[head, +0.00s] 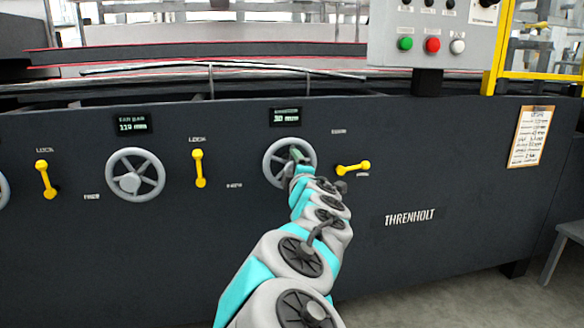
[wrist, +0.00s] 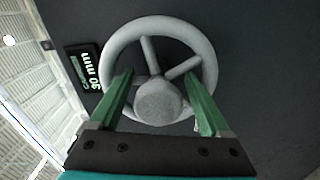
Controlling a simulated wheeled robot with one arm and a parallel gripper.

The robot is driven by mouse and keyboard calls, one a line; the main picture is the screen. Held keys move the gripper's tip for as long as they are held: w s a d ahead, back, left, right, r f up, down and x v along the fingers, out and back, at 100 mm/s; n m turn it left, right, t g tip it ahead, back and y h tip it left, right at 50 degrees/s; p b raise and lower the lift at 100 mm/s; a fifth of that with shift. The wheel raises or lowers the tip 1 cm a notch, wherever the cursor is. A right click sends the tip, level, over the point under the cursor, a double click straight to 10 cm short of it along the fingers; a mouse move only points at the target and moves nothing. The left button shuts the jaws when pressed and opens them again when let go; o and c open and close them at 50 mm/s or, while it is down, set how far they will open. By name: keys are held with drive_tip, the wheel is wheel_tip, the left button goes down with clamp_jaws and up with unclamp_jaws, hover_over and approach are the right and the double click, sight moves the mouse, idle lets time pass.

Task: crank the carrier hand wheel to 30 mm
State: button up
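The grey carrier hand wheel (head: 267,161) is on the dark machine front, below a small display (head: 285,117) that reads 30 mm. In the wrist view the wheel (wrist: 207,60) fills the middle, with its round grey knob (wrist: 160,102) facing me. My gripper (wrist: 158,76) is open, with one green finger on each side of the knob and visible gaps between. In the head view my gripper (head: 298,156) is at the wheel and hides part of it.
A yellow lever (head: 353,168) lies nearly level just right of the wheel. To the left are an upright yellow lever (head: 199,168) and another hand wheel (head: 136,153) under a display (head: 132,124). A button panel (head: 432,35) stands above right.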

drive_tip(key=v, duration=0.7)
drive_tip(key=shift+s, duration=0.4)
drive_tip(key=shift+d+r, duration=0.15)
drive_tip(key=shift+d, duration=0.05)
